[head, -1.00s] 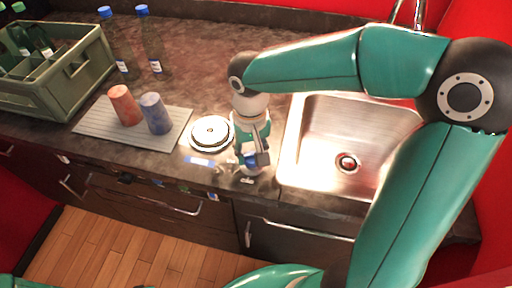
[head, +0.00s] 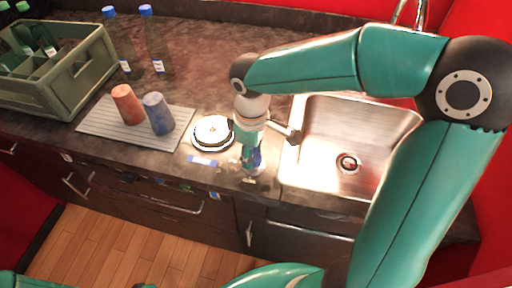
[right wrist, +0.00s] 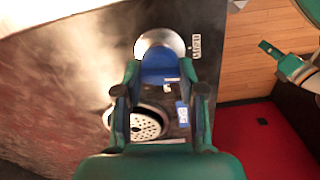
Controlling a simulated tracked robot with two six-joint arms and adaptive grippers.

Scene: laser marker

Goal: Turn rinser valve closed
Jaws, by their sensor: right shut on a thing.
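My right gripper (head: 251,160) points down at the counter's front edge, between the rinser and the sink. In the right wrist view the right gripper (right wrist: 160,74) is shut on the blue valve handle (right wrist: 160,58), one finger on each side. The valve's round metal base (right wrist: 165,39) shows beyond the handle. In the head view the gripper mostly hides the valve. The round rinser (head: 212,131) sits just left of the gripper; its perforated plate (right wrist: 145,124) also shows in the right wrist view.
The sink (head: 345,140) is right of the valve. A ribbed grey mat (head: 105,137) holds a red cup (head: 127,104) and a blue cup (head: 158,113). Two blue-capped bottles (head: 156,50) and a green crate (head: 70,85) stand further left. A blue-white label (head: 203,161) lies before the rinser.

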